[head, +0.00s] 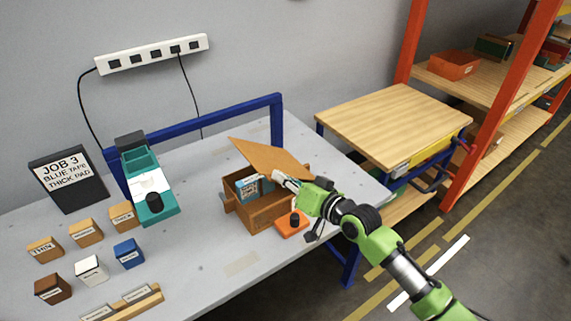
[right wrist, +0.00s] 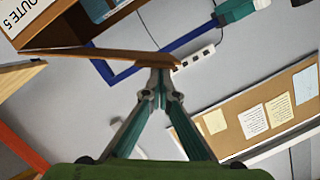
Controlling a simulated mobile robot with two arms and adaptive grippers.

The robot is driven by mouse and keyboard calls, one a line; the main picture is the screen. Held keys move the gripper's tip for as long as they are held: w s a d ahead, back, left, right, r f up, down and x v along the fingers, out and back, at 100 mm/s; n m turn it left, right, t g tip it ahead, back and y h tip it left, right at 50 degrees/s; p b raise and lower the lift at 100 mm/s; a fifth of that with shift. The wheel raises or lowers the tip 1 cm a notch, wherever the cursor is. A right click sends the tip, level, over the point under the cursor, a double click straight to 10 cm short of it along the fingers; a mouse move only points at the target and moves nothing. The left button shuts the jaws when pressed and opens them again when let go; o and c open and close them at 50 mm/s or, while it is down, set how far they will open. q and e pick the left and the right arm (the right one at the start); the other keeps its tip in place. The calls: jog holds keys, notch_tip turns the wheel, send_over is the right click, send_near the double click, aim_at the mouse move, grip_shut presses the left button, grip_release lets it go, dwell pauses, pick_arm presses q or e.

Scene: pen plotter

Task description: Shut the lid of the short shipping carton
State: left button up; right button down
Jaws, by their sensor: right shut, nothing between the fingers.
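The short shipping carton (head: 262,216) is a brown box on the grey table, with a blue-and-white item (head: 247,188) showing inside. Its lid (head: 262,155) is partly open, tilted up over the box. My right gripper (head: 279,176) is shut and empty at the lid's right-hand part, over the carton's opening. In the right wrist view, the shut fingertips (right wrist: 159,66) are right at the lid's edge (right wrist: 112,53) and appear to touch it. The exact contact is hard to tell. My left gripper is not in view.
An orange block with a black knob (head: 292,224) sits close in front of the carton. A teal device (head: 150,190), several small boxes and a job sign (head: 68,180) stand to the left. A blue frame (head: 205,120) rises behind. A wooden-topped table (head: 390,120) stands to the right.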

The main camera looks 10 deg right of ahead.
jog(key=s+a+f+n+h+b, duration=0.1)
jog(key=a+f+n, duration=0.1)
jog(key=f, duration=0.4)
jog(key=s+a+f+n+h+b, duration=0.1)
jog(key=a+f+n+b, duration=0.1)
jog(key=f, duration=0.5)
jog(key=shift+a, duration=0.45)
jog(key=shift+f, duration=0.1)
